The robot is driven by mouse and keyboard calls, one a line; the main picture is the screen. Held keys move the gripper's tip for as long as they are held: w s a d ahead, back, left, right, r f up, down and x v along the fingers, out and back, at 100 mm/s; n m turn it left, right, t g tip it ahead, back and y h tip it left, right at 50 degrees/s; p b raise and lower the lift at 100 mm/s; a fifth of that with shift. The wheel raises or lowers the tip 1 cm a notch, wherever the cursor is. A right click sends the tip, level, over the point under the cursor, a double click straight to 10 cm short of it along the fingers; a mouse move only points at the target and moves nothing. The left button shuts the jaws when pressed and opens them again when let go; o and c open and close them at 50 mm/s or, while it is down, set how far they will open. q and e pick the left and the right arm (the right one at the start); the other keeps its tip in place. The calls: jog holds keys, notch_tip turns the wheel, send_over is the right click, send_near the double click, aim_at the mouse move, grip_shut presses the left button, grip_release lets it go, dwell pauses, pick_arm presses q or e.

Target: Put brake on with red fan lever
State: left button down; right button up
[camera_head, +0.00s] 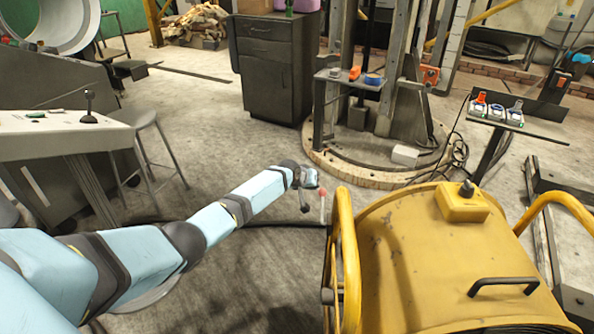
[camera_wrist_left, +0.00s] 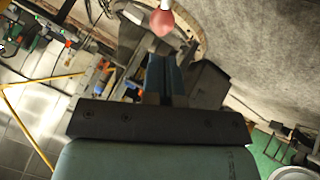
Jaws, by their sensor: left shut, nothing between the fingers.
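The red fan lever shows as a small red knob (camera_head: 322,191) on a pale stem at the left side of the yellow machine (camera_head: 400,260), just left of its yellow rail. In the left wrist view the red knob (camera_wrist_left: 163,22) is at the top centre, beyond my fingertips. My left gripper (camera_head: 305,207) is shut and empty, a little to the left of the lever. It also shows in the left wrist view (camera_wrist_left: 163,58), where a gap appears between it and the knob. The lever's lower end is hard to make out. My right gripper is not in view.
Yellow tube rails (camera_head: 346,250) rise along the yellow machine. A control desk (camera_head: 60,135) with a black joystick and a stool (camera_head: 155,150) stand at left. A dark cabinet (camera_head: 275,70) and a column on a round base (camera_head: 375,165) stand behind. Open floor lies between.

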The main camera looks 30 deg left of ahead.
pick_arm(q)
jog(key=p+v, duration=0.2)
jog(key=v, duration=0.6)
jog(key=shift+a+r, duration=0.3)
jog(key=shift+r, duration=0.05)
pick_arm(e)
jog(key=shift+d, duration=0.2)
